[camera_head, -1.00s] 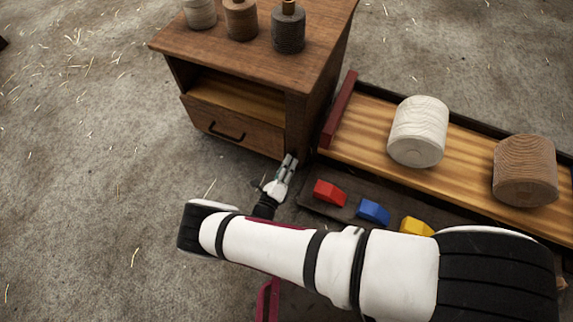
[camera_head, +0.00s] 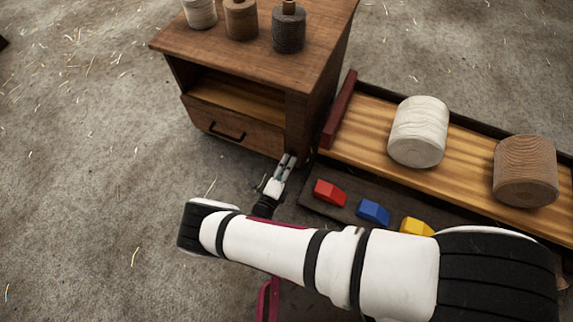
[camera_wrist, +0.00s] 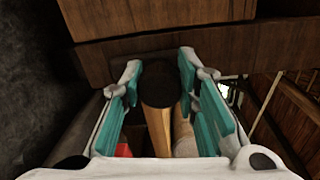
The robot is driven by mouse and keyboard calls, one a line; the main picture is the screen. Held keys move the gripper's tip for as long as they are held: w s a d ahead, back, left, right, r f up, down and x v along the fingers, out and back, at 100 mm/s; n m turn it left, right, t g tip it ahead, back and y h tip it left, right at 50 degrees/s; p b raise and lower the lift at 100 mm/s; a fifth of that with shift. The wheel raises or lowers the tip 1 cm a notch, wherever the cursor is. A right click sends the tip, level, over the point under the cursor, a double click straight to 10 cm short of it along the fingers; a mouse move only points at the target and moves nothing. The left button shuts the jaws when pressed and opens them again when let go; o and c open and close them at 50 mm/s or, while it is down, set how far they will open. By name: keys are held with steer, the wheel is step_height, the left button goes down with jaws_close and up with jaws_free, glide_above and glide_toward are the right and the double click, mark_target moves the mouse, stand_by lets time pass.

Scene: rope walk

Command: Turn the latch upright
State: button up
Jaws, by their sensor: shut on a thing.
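My gripper (camera_head: 287,163) is low at the front right corner of the wooden cabinet (camera_head: 250,140), pointing towards it. In the wrist view, my gripper (camera_wrist: 158,72) has its two teal-padded fingers on either side of a dark-ended piece with a light wooden shaft (camera_wrist: 158,125). This piece sits between the fingers and looks like the latch. In this view the shaft runs roughly along the fingers. The exact contact with the pads is hard to see. In the head view the latch is hidden or too small to tell.
A drawer with a dark handle (camera_head: 227,131) is in the cabinet front. Right of my gripper lie a red block (camera_head: 329,193), a blue block (camera_head: 373,212) and a yellow block (camera_head: 416,227). A tray bench (camera_head: 460,165) holds a white roll (camera_head: 418,132) and a brown roll (camera_head: 525,171).

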steer(key=o, duration=1.2)
steer(key=shift+c, duration=0.2)
steer(key=shift+s, duration=0.15)
steer(key=v, duration=1.1)
steer(key=shift+s+a, duration=0.15)
steer(key=shift+s, duration=0.2)
